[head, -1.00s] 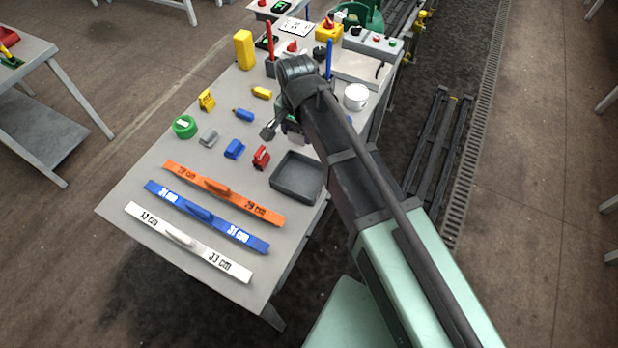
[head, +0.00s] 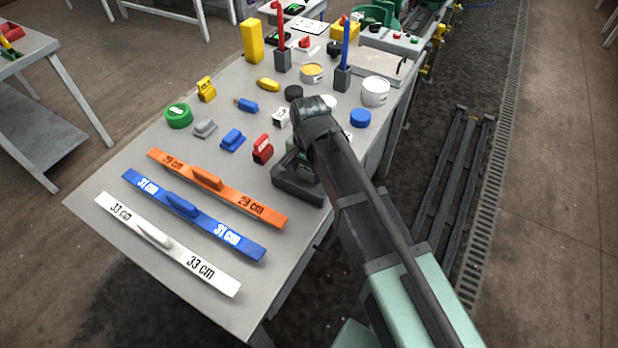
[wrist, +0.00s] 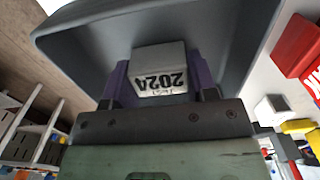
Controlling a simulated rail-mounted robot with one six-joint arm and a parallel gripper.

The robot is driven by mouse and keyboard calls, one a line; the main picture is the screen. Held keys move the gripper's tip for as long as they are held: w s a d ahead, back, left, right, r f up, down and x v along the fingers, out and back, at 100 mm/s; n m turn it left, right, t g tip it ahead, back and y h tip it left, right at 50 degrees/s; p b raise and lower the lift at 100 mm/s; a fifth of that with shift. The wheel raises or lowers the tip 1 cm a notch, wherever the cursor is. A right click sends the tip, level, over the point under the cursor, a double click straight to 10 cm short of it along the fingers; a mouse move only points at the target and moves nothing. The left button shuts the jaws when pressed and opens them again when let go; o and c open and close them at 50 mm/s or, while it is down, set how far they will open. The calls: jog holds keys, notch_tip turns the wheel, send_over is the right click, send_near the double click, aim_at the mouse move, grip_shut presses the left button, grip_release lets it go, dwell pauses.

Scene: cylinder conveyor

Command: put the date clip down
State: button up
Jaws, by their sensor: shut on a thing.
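The dark grey tray (wrist: 235,42) fills the view behind the clip. In the head view the tray (head: 296,191) stands at the table's right edge, partly covered by my arm. My gripper is over or in the tray there, and the clip is hidden. I cannot tell whether the clip touches the tray floor.
A red clip (head: 262,151) stands close to the tray's left. A white block (head: 281,117) and a blue clip (head: 232,139) are farther back. Orange (head: 220,189), blue (head: 190,214) and white (head: 165,243) rulers lie at the front. A blue disc (head: 360,118) lies right of my arm.

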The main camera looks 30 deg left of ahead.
jog(key=shift+f, duration=0.25)
jog(key=o, duration=1)
jog(key=shift+r, duration=0.1)
jog(key=shift+c, duration=0.2)
notch_tip(320, 180, up, 12)
jog(key=p, duration=1.2)
jog(key=shift+r+p, duration=0.2)
jog(key=shift+p, duration=0.1)
